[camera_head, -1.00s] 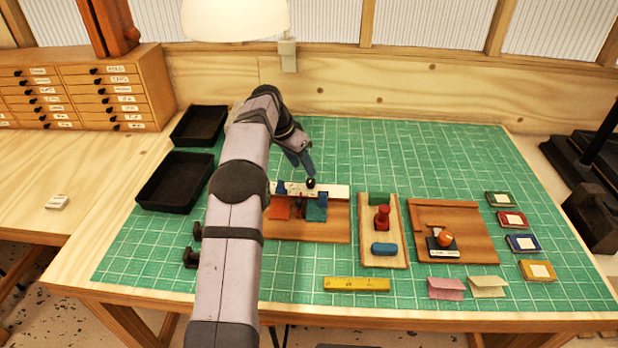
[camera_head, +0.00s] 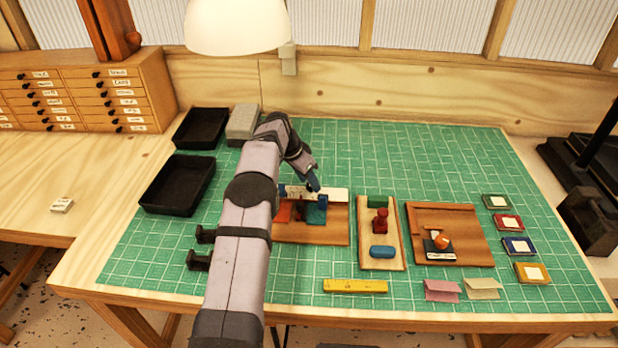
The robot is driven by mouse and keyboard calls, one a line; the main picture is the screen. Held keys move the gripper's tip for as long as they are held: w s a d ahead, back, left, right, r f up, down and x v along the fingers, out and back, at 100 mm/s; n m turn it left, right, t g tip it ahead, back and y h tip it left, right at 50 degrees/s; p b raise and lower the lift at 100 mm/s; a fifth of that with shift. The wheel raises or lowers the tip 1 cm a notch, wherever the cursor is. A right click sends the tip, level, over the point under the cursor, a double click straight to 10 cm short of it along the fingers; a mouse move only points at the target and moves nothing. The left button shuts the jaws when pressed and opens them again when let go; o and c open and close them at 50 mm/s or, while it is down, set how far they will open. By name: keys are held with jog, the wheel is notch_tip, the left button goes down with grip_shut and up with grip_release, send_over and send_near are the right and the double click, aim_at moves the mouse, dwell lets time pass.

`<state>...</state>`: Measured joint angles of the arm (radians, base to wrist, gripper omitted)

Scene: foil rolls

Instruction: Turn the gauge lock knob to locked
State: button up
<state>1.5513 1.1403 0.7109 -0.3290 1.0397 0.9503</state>
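The gauge is a wooden board (camera_head: 330,233) with a white strip (camera_head: 335,195) along its back edge and orange, red and teal pieces in front of the strip. My gripper (camera_head: 314,187) has its blue fingers down at the strip, where a small dark knob sits. The fingers cover the knob, so its turn position is hidden. I cannot tell whether the fingers touch it or how far apart they are. My arm covers the left part of the board.
To the right stand a narrow tray (camera_head: 366,257) with a red stamp (camera_head: 380,222) and a blue piece (camera_head: 382,252), then a wooden jig (camera_head: 460,220). A yellow bar (camera_head: 355,286) lies in front. Black trays (camera_head: 178,184) are at left. The mat's back right is clear.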

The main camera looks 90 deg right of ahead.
jog(key=shift+s+d+f, duration=0.15)
jog(key=shift+f, duration=0.25)
jog(key=c, duration=1)
jog(key=shift+m+p, duration=0.35)
jog(key=shift+m, duration=0.35)
jog(key=o, duration=1)
